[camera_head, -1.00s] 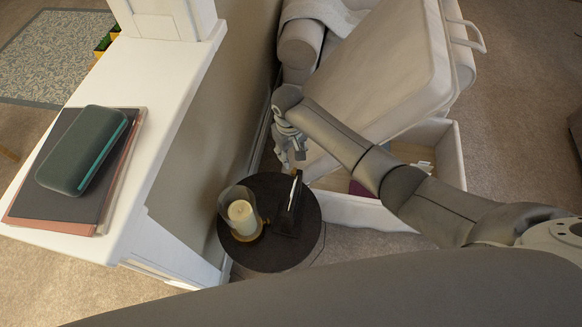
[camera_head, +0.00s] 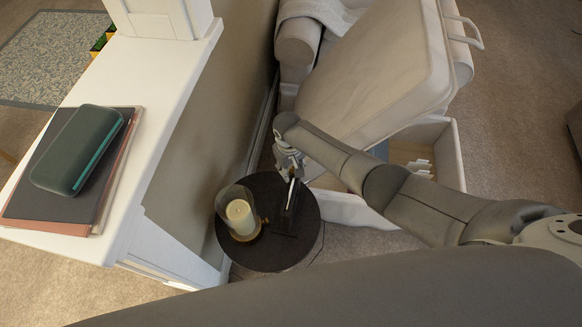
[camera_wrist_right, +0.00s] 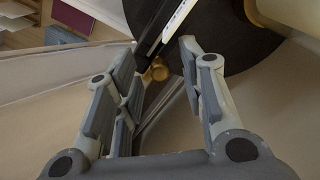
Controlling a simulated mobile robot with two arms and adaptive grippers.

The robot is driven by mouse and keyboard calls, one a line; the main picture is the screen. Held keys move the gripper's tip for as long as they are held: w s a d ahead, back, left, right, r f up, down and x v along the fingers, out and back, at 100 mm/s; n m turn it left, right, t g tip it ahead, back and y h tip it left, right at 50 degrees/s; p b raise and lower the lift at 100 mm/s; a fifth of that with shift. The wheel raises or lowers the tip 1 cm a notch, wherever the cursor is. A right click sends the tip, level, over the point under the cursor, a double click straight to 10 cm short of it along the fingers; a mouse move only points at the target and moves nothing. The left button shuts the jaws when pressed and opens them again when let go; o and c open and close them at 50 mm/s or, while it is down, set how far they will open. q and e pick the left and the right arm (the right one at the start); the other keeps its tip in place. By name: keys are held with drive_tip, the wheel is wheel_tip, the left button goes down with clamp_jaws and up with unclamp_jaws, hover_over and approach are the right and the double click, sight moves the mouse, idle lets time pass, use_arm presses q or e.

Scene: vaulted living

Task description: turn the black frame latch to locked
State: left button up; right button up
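The black frame (camera_head: 291,196) stands on the dark round side table (camera_head: 268,258), seen nearly edge-on with a pale face. In the right wrist view the frame (camera_wrist_right: 151,22) crosses the top, beyond the fingers. A small brass-coloured knob (camera_wrist_right: 157,71) shows at its lower part, between my fingertips in the picture; I cannot tell whether it is the latch or touches a finger. My right gripper (camera_head: 288,172) is at the frame's far end, fingers spread and empty; it also shows in the right wrist view (camera_wrist_right: 158,58). My left gripper is out of view.
A glass holder with a cream candle (camera_head: 240,216) stands left of the frame on the table. A white ledge (camera_head: 150,130) holds a green case (camera_head: 78,150) on flat folders. A pale bin (camera_head: 450,150) and a leaning cushioned panel (camera_head: 375,75) crowd the right side.

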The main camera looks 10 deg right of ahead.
clamp_jaws()
drive_tip(key=shift+r+m+p, duration=0.1)
drive_tip(key=shift+m+p, duration=0.3)
drive_tip(key=shift+m, duration=0.8)
drive_tip(key=shift+w+m+p, duration=0.1)
drive_tip(key=shift+m+p, duration=0.2)
drive_tip(key=shift+m, duration=1.4)
unclamp_jaws()
